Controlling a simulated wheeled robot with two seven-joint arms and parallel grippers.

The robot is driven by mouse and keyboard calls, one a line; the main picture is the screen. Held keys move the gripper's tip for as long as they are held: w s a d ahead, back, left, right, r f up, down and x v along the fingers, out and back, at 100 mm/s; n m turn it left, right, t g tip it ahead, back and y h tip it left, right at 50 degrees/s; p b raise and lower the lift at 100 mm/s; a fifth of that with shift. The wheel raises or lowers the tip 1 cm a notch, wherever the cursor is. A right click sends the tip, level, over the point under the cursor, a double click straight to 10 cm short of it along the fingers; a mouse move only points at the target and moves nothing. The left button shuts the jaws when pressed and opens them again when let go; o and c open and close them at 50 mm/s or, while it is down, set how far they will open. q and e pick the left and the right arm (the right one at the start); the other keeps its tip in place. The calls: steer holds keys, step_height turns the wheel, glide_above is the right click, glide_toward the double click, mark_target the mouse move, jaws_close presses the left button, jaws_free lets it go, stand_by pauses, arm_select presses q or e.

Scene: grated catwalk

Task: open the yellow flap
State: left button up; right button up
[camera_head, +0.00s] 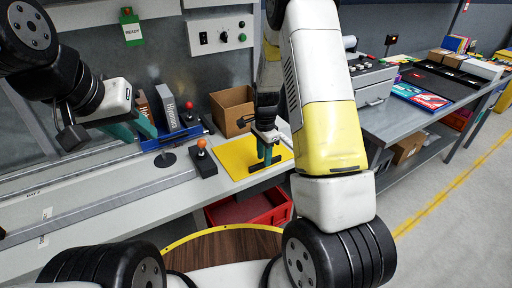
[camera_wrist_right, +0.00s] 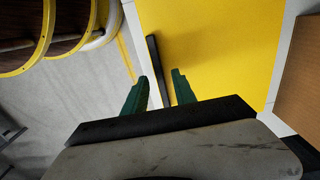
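The yellow flap (camera_head: 235,158) looks flat on the bench top, with a dark bar handle (camera_head: 258,168) along its near right part. It fills the upper middle of the right wrist view (camera_wrist_right: 215,50). My right gripper (camera_head: 268,156) is over the flap at the handle, fingers pointing down. In the right wrist view its two green fingers (camera_wrist_right: 160,76) are apart, and the black handle (camera_wrist_right: 154,55) runs between them in the picture. I cannot tell whether they touch it. My left gripper (camera_head: 136,128) is away to the left by the books, its fingers apart and empty.
A cardboard box (camera_head: 232,108) stands behind the flap. An orange-knobbed joystick (camera_head: 202,158) is left of it, with books in a blue holder (camera_head: 170,110) further left. A red crate (camera_head: 250,209) is below the bench edge. A second bench (camera_head: 400,118) stands right.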

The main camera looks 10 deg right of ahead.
steer(key=shift+f, duration=1.1)
steer(key=shift+c, duration=0.2)
jaws_close()
stand_by(0.5)
